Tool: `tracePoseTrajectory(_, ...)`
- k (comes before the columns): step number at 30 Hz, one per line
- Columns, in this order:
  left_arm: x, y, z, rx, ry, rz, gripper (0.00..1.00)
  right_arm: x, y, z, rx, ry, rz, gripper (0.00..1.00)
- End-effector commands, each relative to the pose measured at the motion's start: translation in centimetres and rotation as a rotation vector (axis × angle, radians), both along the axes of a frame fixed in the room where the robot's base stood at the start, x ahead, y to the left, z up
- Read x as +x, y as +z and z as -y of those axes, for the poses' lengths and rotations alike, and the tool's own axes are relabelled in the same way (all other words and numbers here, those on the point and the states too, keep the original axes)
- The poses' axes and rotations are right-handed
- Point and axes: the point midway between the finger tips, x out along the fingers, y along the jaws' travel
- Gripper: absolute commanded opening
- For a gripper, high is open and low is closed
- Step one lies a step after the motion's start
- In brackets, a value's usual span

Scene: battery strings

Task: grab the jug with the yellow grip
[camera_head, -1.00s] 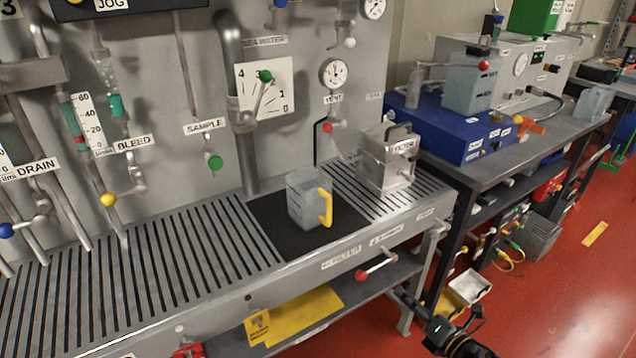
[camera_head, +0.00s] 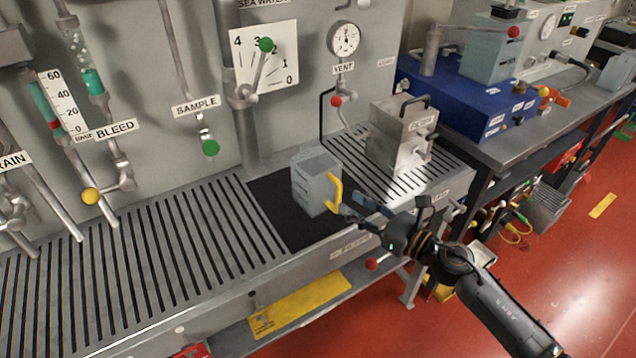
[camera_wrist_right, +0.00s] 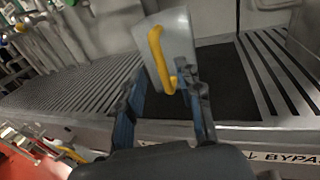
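The grey jug with the yellow grip (camera_head: 314,186) stands upright on the black mat (camera_head: 283,222), its yellow grip (camera_head: 334,192) facing right toward my arm. My right gripper (camera_head: 352,207) is open and close to the grip in the head view. In the right wrist view, the jug (camera_wrist_right: 181,38) is ahead, and the lower end of its yellow grip (camera_wrist_right: 160,58) appears between the two blue-padded fingertips (camera_wrist_right: 163,82). I cannot tell whether a finger touches it. My left gripper is not in view.
A metal box with a black handle (camera_head: 400,137) stands right of the jug. Slatted grating (camera_head: 150,255) lies left of the mat. The panel behind carries valves, pipes and a vent gauge (camera_head: 344,39). A blue unit (camera_head: 470,110) sits on the bench farther right.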

Motion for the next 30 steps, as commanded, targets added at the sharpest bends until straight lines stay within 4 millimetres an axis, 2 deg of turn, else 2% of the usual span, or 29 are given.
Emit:
tracePoseTrajectory(3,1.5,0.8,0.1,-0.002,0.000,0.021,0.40,0.7,0.6,-0.9,0.001,0.000,0.000,0.36)
tracePoseTrajectory(6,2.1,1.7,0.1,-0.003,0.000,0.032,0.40,1.7,1.2,-2.1,0.004,0.001,0.000,0.36)
tracePoseTrajectory(12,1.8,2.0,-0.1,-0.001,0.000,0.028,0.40,3.0,0.9,-4.0,0.003,0.000,-0.002,0.36)
tracePoseTrajectory(20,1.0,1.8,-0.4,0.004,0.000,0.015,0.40,3.2,0.8,-4.1,0.001,0.000,-0.001,0.36)
tracePoseTrajectory(25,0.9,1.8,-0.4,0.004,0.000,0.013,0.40,3.2,0.8,-4.1,0.001,0.000,-0.002,0.03)
tracePoseTrajectory(26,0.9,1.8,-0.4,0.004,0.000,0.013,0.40,3.2,0.8,-4.1,0.002,0.000,-0.001,0.00)
tracePoseTrajectory(30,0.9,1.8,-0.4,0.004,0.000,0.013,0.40,3.2,0.8,-4.1,0.002,0.000,-0.001,0.00)
